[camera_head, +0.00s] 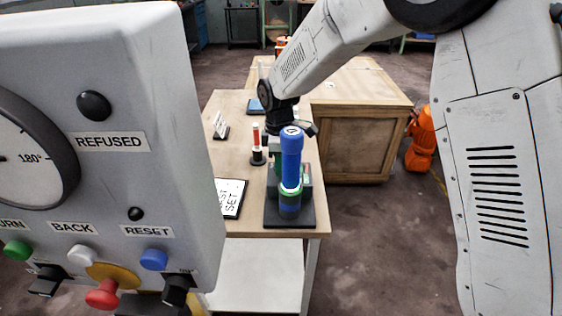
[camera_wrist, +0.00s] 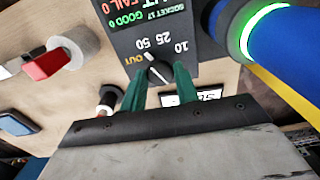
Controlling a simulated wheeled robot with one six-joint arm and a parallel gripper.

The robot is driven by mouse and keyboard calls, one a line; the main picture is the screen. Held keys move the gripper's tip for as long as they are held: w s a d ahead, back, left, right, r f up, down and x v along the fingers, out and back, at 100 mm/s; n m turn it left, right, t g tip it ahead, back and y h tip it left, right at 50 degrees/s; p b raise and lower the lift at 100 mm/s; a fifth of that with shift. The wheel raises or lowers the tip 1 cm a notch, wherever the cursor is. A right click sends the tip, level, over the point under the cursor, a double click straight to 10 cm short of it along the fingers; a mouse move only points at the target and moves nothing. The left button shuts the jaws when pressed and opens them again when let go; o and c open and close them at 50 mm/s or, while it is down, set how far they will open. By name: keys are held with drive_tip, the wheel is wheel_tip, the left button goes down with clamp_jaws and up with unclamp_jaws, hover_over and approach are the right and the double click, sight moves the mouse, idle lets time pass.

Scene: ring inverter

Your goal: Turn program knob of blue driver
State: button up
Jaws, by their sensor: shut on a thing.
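The blue driver (camera_head: 291,160) stands upright at the near end of the wooden bench, in a dark stand (camera_head: 303,215). A green ring glows on it; its body also fills the upper right of the wrist view (camera_wrist: 285,50). Beside it is a black panel (camera_wrist: 130,40) with dial marks OUT, 50, 25 and 10 and a socket count of good and fail. A small dark knob (camera_wrist: 156,69) with a white mark sits at the dial. My gripper (camera_wrist: 158,76) has its green fingers on either side of this knob, shut on it. In the head view the driver partly hides the fingers.
A large grey control box (camera_head: 150,180) with a dial, labels and buttons fills the left of the head view. On the bench are a white sign (camera_head: 230,198) and a small red-topped item (camera_head: 257,145). A wooden crate (camera_head: 355,130) stands behind. Open floor lies to the right.

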drive_tip(key=shift+a+m, duration=0.1)
drive_tip(key=shift+m, duration=0.5)
drive_tip(key=o, duration=1)
drive_tip(key=shift+a, duration=0.15)
drive_tip(key=shift+c, duration=0.2)
drive_tip(key=shift+d, duration=0.2)
wheel_tip(320, 180, up, 8)
drive_tip(key=shift+f, duration=0.1)
